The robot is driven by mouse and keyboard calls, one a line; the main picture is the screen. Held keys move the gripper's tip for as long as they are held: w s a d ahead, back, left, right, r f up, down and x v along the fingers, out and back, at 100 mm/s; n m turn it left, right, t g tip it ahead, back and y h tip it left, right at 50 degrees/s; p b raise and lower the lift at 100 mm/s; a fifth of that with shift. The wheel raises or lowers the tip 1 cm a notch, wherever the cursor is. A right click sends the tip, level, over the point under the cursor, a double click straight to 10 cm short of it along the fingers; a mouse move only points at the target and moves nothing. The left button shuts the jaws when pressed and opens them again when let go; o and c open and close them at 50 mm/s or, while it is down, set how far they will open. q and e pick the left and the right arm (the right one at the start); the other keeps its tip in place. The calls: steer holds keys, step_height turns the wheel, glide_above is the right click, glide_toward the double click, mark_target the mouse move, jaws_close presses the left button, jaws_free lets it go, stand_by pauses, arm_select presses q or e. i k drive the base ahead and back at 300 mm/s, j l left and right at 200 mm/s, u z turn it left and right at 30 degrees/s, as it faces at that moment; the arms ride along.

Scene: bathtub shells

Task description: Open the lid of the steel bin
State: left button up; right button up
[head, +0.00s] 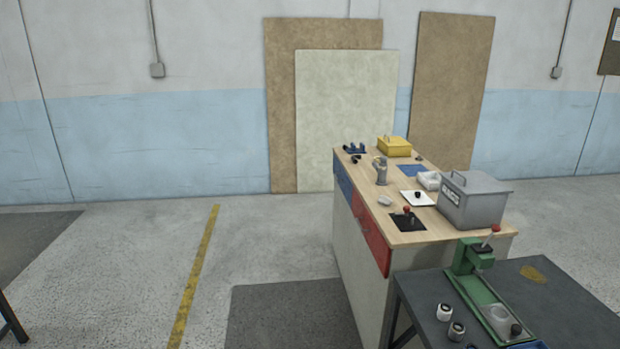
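The steel bin (472,208) is a grey metal box on the near right part of a wooden-topped workbench (398,228) in the head view. Its flat lid (476,184) has a bar handle on top and lies closed on the bin. A light label is on the bin's left-facing side. Neither of my grippers is in view.
A dark table (550,290) with a green press (475,275) stands close in front.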

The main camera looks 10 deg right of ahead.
mark_target(470, 183)
steer(key=i+z, duration=0.1)
steer(key=i, duration=0.45)
steer(key=i+j+z, duration=0.15)
steer(key=i, duration=0.35)
steer(key=i+j+z, duration=0.1)
steer(key=i, duration=0.4)
